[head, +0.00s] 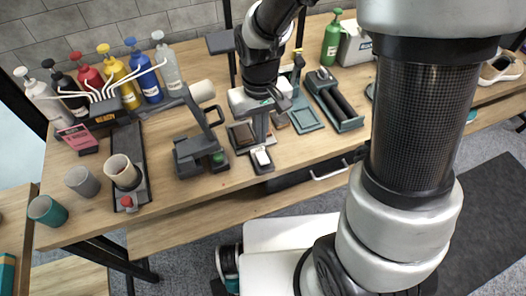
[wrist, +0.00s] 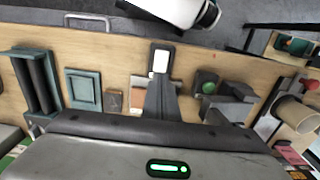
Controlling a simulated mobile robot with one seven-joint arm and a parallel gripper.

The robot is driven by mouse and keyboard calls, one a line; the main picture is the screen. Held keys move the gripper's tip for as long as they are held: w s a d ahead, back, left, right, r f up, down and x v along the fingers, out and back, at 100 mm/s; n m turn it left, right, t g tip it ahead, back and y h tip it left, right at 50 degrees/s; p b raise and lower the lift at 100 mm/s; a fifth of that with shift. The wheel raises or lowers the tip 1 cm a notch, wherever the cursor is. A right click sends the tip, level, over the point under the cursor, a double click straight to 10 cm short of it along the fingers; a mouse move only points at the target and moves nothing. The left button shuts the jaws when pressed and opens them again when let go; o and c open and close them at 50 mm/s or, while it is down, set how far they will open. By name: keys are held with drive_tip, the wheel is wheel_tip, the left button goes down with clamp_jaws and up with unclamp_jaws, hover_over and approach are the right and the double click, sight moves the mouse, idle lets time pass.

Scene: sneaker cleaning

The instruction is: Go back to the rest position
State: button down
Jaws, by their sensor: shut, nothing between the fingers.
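My gripper (head: 264,138) hangs over the middle of the workbench (head: 215,183) in the head view, its fingers pointing down. The fingers are together and empty, just behind a small black tray with a white block (head: 262,156). In the wrist view my gripper (wrist: 161,85) shows as a dark closed shape, and the white block (wrist: 160,61) appears just beyond its tips. I cannot tell the height of the tips above the bench.
A dark stand with a green knob (head: 200,150) is left of my gripper. A teal tray (head: 305,115) and black rollers (head: 335,103) lie to the right. A drawer handle (head: 328,172) juts from the front.

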drive_tip(key=shift+r, duration=0.65)
drive_tip(key=s+d+r+m+t+p, duration=0.1)
drive_tip(key=s+d+r+t+p, duration=0.1)
drive_tip(key=r, duration=0.7)
drive_tip(key=s+d+r+m+t+p, duration=0.1)
drive_tip(key=s+d+r, duration=0.3)
drive_tip(key=r, duration=0.5)
drive_tip(key=s+d+r+m+t+p, duration=0.1)
drive_tip(key=s+d+r+p, duration=0.3)
drive_tip(key=r, duration=0.5)
drive_tip(key=shift+d+r+t, duration=0.25)
drive_tip(key=shift+r+t, duration=0.05)
drive_tip(key=shift+t, duration=0.5)
